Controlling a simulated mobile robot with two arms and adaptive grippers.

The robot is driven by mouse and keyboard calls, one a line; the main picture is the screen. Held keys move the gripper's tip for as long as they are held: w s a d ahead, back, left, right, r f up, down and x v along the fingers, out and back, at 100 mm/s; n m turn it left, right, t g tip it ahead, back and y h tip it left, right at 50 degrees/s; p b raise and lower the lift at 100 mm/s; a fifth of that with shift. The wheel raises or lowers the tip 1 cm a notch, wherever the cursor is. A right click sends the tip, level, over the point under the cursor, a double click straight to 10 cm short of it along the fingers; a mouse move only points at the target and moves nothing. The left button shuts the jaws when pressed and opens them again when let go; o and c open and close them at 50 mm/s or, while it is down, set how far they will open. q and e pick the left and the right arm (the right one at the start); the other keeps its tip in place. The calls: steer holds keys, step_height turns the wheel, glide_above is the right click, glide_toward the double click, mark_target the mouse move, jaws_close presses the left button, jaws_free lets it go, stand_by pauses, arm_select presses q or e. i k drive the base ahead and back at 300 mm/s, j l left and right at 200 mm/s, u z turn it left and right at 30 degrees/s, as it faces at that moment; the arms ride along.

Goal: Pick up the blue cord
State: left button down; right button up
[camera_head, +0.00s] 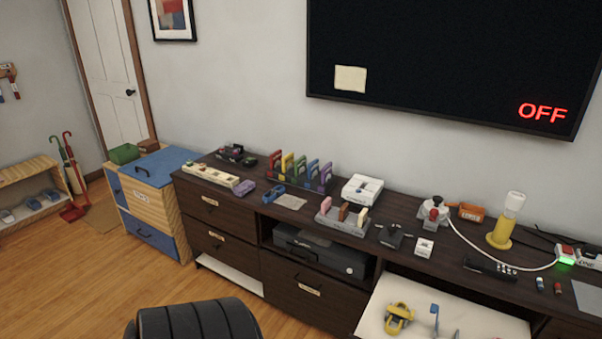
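No item is clearly recognisable as a blue cord. A small blue looped item (273,193) lies on the dark wood cabinet (230,213), left of a flat grey piece; it is too small to tell whether it is a cord. A blue upright piece (311,174) stands in a row of coloured pieces at the cabinet's back. Another thin blue item (435,314) is on the white lower surface at the bottom right. A white cord (482,251) curves across the cabinet's right part. Neither of my grippers is in view.
A white box (362,189), a yellow lamp (501,233) and several small items crowd the cabinet top. A black padded seat (195,321) stands in front. A blue-topped chest (155,180) adjoins the cabinet's left end. Wood floor (90,285) is clear at left.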

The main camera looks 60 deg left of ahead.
mark_target(273, 194)
steer(key=u, duration=2.2)
steer(key=z, duration=1.5)
steer(key=i+j, duration=0.1)
steer(key=j, duration=0.35)
steer(key=i+j, duration=0.15)
steer(key=j, duration=0.25)
steer(key=i+j, duration=0.1)
steer(key=j, duration=0.35)
steer(key=i+j, duration=0.1)
steer(key=j, duration=0.35)
steer(key=i+j+z, duration=0.1)
steer(key=j, duration=0.3)
steer(key=i+j, duration=0.1)
steer(key=j, duration=0.35)
